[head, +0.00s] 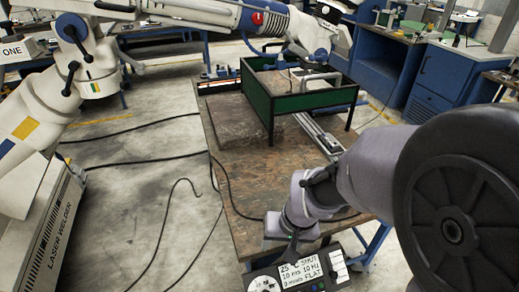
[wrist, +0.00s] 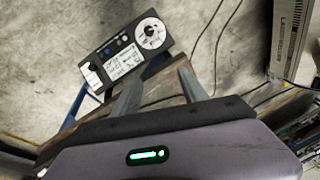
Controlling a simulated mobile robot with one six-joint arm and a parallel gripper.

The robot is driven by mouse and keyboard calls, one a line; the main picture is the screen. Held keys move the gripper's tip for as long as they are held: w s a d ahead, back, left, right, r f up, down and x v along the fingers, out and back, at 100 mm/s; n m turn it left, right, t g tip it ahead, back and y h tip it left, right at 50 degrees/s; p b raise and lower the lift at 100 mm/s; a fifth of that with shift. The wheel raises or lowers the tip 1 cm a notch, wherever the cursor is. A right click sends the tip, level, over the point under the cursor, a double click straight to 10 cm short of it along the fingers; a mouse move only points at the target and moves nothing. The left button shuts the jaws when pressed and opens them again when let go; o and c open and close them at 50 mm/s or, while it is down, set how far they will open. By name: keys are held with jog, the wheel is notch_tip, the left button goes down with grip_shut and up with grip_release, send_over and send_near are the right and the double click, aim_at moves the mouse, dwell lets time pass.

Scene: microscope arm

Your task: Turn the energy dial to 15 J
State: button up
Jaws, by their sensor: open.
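The control panel (head: 318,280) is at the bottom of the head view, at the near edge of the table. Its white display (head: 300,271) seems to read 25 J, SHUT, 10 ms, 10 Hz, FLAT. A round white dial (head: 264,284) is at its left end, partly cut off by the frame edge. In the wrist view the panel (wrist: 104,68) lies tilted beyond my fingers, with the white dial (wrist: 151,33) at its upper right. My gripper (wrist: 158,84) is open and empty, with the fingers apart and not visibly touching the panel. In the head view my gripper (head: 291,240) is just above the panel.
The worn table (head: 240,190) carries a green-sided frame (head: 300,101) and a metal rail. A white laser welder (head: 50,225) with its arm stands at the left. Black cables (head: 165,225) cross the concrete floor. Blue cabinets (head: 437,78) stand at the back right.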

jog(key=a+f+b, duration=0.1)
jog(key=f+b, duration=0.1)
jog(key=f, duration=0.7)
jog(key=f+n+g+b, duration=0.1)
jog(key=f+b, duration=0.1)
jog(key=f, duration=0.8)
jog(key=s+a+f+n+g+h+b, duration=0.1)
jog(key=f+b, duration=0.1)
jog(key=f, duration=0.7)
jog(key=shift+a+f, duration=0.2)
jog(key=shift+a, duration=0.15)
jog(key=shift+r, duration=0.1)
grip_shut()
